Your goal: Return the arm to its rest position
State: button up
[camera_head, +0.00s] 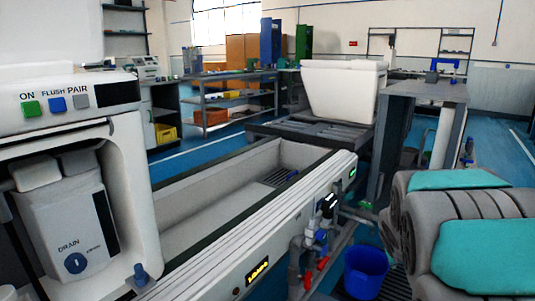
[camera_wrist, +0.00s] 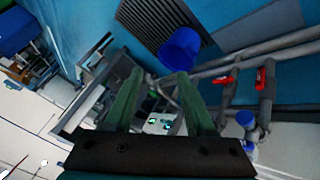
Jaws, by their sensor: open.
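My gripper (camera_wrist: 160,76) shows in the wrist view as two dark green fingers standing well apart. It is open, and nothing is held between the fingers. A blue bucket (camera_wrist: 180,48) lies beyond the fingertips in that view, apart from them. Behind the fingers a small pale panel with little coloured marks (camera_wrist: 160,123) shows; I cannot tell what it belongs to. The gripper's fingers do not show in the head view.
In the head view, a long test trough (camera_head: 205,190) runs across the middle. The blue bucket (camera_head: 365,271) stands on the floor beside pipes with red valve handles (camera_head: 322,263). A white machine with ON, FLUSH and PAIR buttons (camera_head: 130,150) stands left. Blue floor (camera_head: 225,135) shows behind.

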jog(key=s+a+r+g+y+p, duration=0.1)
jog(key=s+a, duration=0.5)
jog(key=s, duration=0.6)
jog(key=s+a+r+g+y+p, duration=0.1)
jog(key=s+a+g+y, duration=0.1)
jog(key=s+a+g, duration=0.2)
jog(key=s+a+r+g+y+p, duration=0.1)
jog(key=s+a+g, duration=0.2)
jog(key=s+a, duration=0.7)
jog(key=s, duration=1)
jog(key=shift+s+a+m+y, duration=0.15)
jog(key=shift+a+m+y, duration=0.1)
jog(key=shift+m+y, duration=0.15)
